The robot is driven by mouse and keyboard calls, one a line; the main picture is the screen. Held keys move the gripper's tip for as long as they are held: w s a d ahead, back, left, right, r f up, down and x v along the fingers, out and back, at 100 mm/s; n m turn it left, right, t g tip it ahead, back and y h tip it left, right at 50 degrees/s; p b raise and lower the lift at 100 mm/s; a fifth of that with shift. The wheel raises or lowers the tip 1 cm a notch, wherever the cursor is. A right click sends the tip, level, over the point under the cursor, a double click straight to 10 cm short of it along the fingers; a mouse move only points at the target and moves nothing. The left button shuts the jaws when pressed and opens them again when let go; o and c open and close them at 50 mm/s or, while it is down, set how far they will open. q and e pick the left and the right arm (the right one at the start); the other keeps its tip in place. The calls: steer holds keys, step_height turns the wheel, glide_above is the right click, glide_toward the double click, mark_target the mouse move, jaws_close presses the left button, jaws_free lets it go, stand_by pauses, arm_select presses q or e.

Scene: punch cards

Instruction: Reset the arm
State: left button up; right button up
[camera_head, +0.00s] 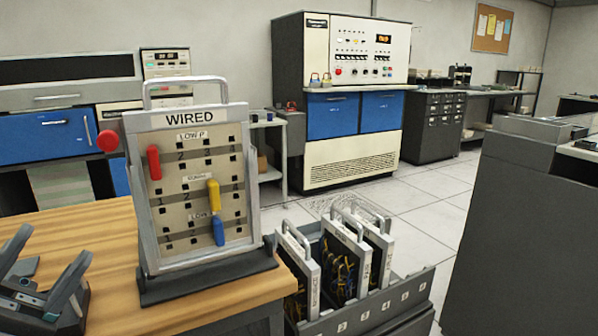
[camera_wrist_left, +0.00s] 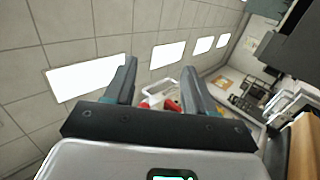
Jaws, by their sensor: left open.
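My left gripper (camera_head: 42,275) is at the lower left of the head view, over or beside the wooden table, with its two fingers apart and nothing between them. In the left wrist view the same gripper (camera_wrist_left: 157,85) shows open, pointing toward the ceiling and far wall. The panel marked WIRED (camera_head: 165,219) stands upright on its dark base on the table, to the right of the gripper and apart from it. My right gripper is in neither view.
The wooden table (camera_head: 85,240) has bare room between gripper and panel. A grey numbered rack (camera_head: 372,308) with several handled cards stands right of the table. A blue-doored machine (camera_head: 357,95) is behind. A dark cabinet (camera_head: 520,215) blocks the right side.

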arm_select(q)
steer(key=w+d+f+n+g+y, duration=0.1)
steer(key=w+d+f+n+y, duration=0.25)
steer(key=f, duration=0.45)
steer(key=w+d+f+n+y, duration=0.2)
steer(key=w+d+f+n, duration=0.15)
steer(key=f, duration=0.35)
steer(key=d+f+g+y, duration=0.2)
steer(key=d+f+g, duration=0.1)
steer(key=f, duration=0.5)
steer(key=d+f+g+y, duration=0.1)
steer(key=d+f+g, duration=0.15)
steer(key=f, duration=0.55)
steer(key=s+d+f+m+g+y, duration=0.2)
steer(key=s+f+m+g+y, duration=0.35)
steer(key=f, duration=1.05)
steer(key=s+d+f+m+g+y, duration=0.15)
steer(key=s+f+m+y, duration=0.6)
steer(key=f, duration=0.85)
step_height(320, 180, up, 27)
steer(key=s+n+h+p, duration=0.1)
steer(key=n+h+p, duration=0.1)
steer(key=p, duration=2.5)
steer(key=shift+d, duration=0.25)
steer(key=shift+s+f, duration=0.15)
